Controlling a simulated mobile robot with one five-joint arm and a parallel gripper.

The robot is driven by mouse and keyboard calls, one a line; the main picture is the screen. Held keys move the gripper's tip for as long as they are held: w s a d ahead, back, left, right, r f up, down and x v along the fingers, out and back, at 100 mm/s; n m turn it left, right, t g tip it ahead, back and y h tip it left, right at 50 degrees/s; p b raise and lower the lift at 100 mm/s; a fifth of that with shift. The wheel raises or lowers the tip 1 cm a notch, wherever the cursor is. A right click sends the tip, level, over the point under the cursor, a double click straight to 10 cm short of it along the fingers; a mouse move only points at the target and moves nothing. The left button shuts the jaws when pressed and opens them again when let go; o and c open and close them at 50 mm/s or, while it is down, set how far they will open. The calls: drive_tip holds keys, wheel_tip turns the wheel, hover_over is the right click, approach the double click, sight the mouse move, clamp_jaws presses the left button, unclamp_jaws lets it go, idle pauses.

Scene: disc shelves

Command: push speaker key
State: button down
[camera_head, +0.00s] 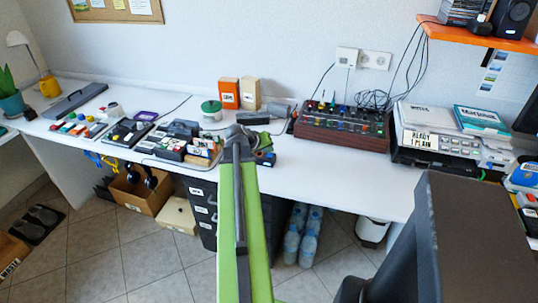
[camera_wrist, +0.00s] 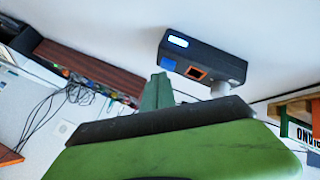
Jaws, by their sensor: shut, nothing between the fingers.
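A small dark box (camera_wrist: 203,60) with a lit whitish display, a blue key (camera_wrist: 169,65) and an orange-framed square (camera_wrist: 195,73) shows in the wrist view. A black speaker (camera_head: 514,17) stands on the orange shelf.
A brown mixer-like unit (camera_head: 342,127) with cables stands right of my arm, with a printer (camera_head: 440,135) beyond it. Several small devices crowd the desk (camera_head: 290,180) on the left. Orange and cream boxes (camera_head: 229,93) stand behind. The desk's front strip is mostly clear.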

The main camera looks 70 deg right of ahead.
sight(268, 156)
drive_tip(key=shift+r, duration=0.35)
wheel_tip(268, 156, up, 6)
drive_tip(key=p, duration=0.6)
